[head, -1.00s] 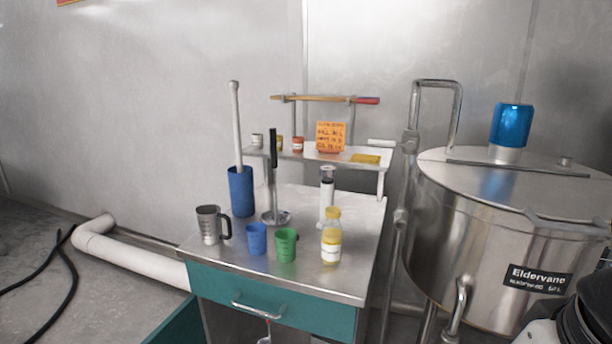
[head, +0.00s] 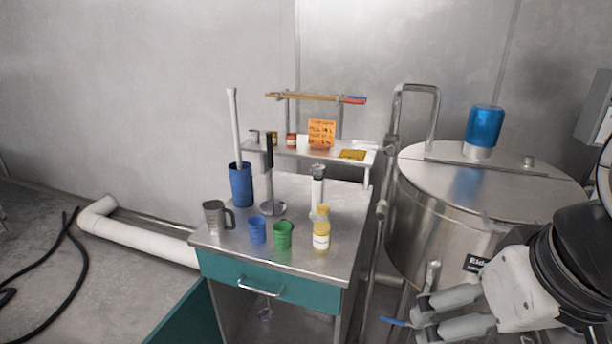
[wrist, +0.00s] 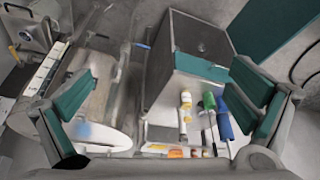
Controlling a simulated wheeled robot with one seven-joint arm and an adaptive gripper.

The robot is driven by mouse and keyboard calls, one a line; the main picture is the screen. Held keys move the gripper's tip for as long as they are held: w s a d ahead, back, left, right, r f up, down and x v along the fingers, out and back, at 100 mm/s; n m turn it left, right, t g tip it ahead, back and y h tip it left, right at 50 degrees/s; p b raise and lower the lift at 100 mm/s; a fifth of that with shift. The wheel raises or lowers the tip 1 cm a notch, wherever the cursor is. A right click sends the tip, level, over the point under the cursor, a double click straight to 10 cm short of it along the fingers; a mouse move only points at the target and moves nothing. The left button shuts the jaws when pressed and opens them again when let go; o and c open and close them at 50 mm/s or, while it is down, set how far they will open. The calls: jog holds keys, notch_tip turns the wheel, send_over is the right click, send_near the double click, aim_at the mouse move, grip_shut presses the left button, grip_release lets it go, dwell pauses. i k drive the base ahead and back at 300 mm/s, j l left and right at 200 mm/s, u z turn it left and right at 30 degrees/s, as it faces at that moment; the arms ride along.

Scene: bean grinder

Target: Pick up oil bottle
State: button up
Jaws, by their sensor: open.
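The oil bottle (head: 321,236), yellow with a white label and a yellowish cap, stands upright near the front right of the metal cart top (head: 290,258). It also shows in the wrist view (wrist: 186,99), small and well beyond my fingers. My gripper (head: 422,318) is at the lower right of the head view, in front of the steel tank, right of and apart from the bottle. In the wrist view its two teal-padded fingers (wrist: 163,82) are spread wide with nothing held between them.
A green cup (head: 283,235), a blue cup (head: 257,230) and a grey jug (head: 216,216) stand left of the bottle. A clear-and-white cylinder (head: 317,187) stands just behind it. The steel tank (head: 440,205) is right of the cart. A raised shelf (head: 330,153) holds jars.

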aim_at(323, 224)
jog(key=i+l+u, duration=0.15)
jog(key=i, duration=0.2)
jog(key=i+l+u, duration=0.15)
jog(key=i, duration=0.25)
jog(key=i+l+u, duration=0.15)
jog(key=i, duration=0.2)
